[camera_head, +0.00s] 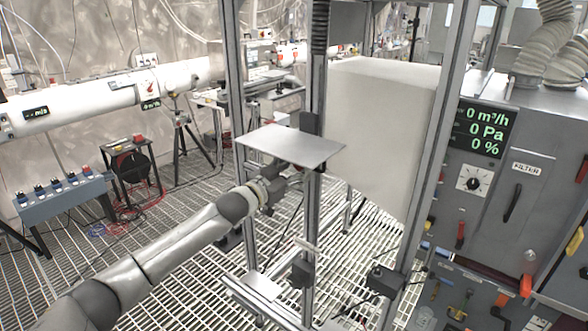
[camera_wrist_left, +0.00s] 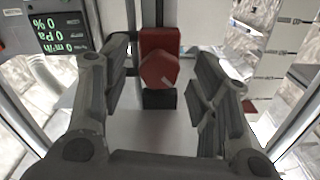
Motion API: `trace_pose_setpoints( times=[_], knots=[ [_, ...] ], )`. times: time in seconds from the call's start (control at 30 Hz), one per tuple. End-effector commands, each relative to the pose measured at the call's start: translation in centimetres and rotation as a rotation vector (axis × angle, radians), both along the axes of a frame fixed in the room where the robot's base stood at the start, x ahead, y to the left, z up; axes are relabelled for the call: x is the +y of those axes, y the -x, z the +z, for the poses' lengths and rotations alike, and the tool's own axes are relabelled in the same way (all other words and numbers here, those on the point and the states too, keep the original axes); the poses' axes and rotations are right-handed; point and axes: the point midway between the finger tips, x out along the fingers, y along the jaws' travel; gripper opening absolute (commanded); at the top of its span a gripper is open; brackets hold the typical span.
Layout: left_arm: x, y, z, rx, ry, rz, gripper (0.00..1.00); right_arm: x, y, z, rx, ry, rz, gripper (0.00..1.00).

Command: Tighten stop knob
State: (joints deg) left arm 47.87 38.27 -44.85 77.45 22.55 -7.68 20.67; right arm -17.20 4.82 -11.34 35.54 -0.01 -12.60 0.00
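The stop knob (camera_wrist_left: 160,69) is a red, six-sided knob with a pale mark near its lower right edge. In the left wrist view it sits on a red block on an upright post, between the fingers of my left gripper. My left gripper (camera_head: 291,181) is open, with one finger on each side of the knob and visible gaps between. In the head view it reaches the middle metal post from the left, just under a flat grey plate (camera_head: 290,145). The knob does not show in the head view. My right gripper is not in view.
Metal frame posts stand around the work spot, with a pale box (camera_head: 380,125) behind. A grey control cabinet with a green-lettered display (camera_head: 482,130) is at the right. A blue box with several knobs (camera_head: 65,200) stands at the left. The floor is open grating.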

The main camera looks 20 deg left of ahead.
Motion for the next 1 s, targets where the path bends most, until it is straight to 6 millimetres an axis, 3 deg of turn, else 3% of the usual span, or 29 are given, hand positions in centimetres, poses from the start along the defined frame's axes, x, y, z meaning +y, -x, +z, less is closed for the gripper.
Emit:
trace_pose_setpoints(
  times=[0.03, 0.33, 0.67, 1.0],
  knots=[
    [0.0, 0.0, 0.0, 0.000, 0.000, 0.000, 0.49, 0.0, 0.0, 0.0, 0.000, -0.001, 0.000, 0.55],
    [0.0, 0.0, 0.0, 0.000, 0.000, 0.000, 0.10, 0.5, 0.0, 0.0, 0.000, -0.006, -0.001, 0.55],
    [0.0, 0.0, 0.1, -0.018, -0.050, 0.000, 0.10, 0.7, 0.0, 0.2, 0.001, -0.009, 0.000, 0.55],
    [0.1, 0.0, 0.1, -0.098, -0.270, -0.001, 0.10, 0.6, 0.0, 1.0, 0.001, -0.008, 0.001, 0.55]
  ],
)
